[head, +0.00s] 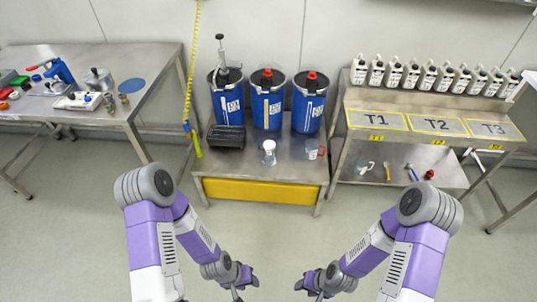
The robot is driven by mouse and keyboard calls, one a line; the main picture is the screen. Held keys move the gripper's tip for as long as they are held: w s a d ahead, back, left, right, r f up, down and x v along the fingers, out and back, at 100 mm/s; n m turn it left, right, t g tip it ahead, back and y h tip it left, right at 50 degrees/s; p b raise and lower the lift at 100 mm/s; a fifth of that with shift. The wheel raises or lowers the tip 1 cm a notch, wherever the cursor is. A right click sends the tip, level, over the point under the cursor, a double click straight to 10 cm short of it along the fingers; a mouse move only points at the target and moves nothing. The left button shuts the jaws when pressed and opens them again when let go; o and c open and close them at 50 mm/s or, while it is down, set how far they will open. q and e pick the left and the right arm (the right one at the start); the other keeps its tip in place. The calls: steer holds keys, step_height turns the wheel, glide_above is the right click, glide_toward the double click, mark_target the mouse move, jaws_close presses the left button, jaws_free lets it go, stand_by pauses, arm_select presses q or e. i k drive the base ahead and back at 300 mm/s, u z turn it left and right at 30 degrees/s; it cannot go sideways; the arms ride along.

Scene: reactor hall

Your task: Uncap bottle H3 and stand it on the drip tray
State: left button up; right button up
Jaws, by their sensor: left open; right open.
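Several white bottles with dark caps or handles stand in a row on the upper ledge of the right bench; one of them (427,76) is near the middle of the row. Their labels are too small to read, so I cannot tell which is H3. My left gripper (240,288) is open and empty at the bottom of the view. My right gripper (314,291) is open and empty to its right. Both are over the floor, well in front of the tables and apart from everything.
Three blue drums (267,108) stand at the back of the low table (285,172). A white-topped vessel (269,148) and a clear jug (315,149) stand before them. The right bench has marked areas T1 (376,121), T2 and T3. A left bench (150,80) holds tools. The floor between is clear.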

mark_target(270, 160)
steer(key=z, duration=0.2)
steer(key=k, duration=0.35)
steer(key=u, duration=1.05)
steer(key=i, duration=1.7)
steer(key=z, duration=0.3)
